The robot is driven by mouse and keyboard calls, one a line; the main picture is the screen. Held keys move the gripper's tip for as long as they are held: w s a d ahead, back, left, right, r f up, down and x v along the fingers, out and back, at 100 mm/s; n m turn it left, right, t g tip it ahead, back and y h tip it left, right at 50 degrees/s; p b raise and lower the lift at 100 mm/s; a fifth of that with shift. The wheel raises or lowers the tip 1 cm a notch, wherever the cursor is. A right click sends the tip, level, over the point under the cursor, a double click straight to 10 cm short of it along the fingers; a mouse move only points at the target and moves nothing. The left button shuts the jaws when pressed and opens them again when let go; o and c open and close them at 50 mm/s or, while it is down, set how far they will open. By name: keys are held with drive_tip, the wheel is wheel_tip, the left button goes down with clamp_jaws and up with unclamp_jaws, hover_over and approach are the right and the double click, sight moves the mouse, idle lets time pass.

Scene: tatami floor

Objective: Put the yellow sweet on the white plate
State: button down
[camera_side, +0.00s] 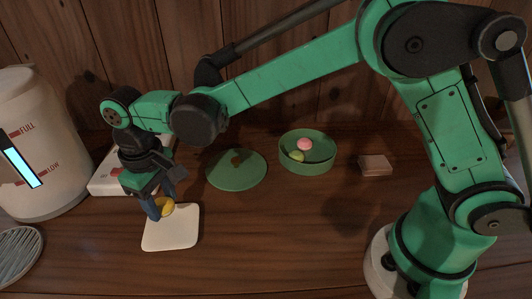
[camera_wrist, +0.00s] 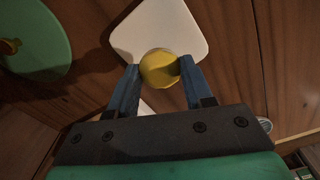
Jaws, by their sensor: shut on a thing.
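The yellow sweet (camera_side: 168,208) is held between the blue fingertips of my gripper (camera_side: 160,209). It also shows in the wrist view (camera_wrist: 160,68), with one finger of my gripper (camera_wrist: 158,76) on each side of it. The white plate (camera_side: 170,236) is a rounded square on the wooden surface. In the side view the sweet is over the plate's back left part. In the wrist view the plate (camera_wrist: 160,27) lies beyond and beneath the sweet. I cannot tell whether the sweet touches the plate.
A green round bowl (camera_side: 308,168) holds a pink and a greenish sweet. A flat green disc (camera_side: 240,177), perhaps a lid, lies left of it. A small brown block (camera_side: 375,166) sits at right. A large white container (camera_side: 40,150) and a white box (camera_side: 108,181) stand at left.

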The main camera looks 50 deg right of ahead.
sight(172, 226)
drive_tip(key=shift+f, duration=2.1)
drive_tip(key=shift+c, duration=1.7)
unclamp_jaws()
drive_tip(key=shift+f, duration=0.1)
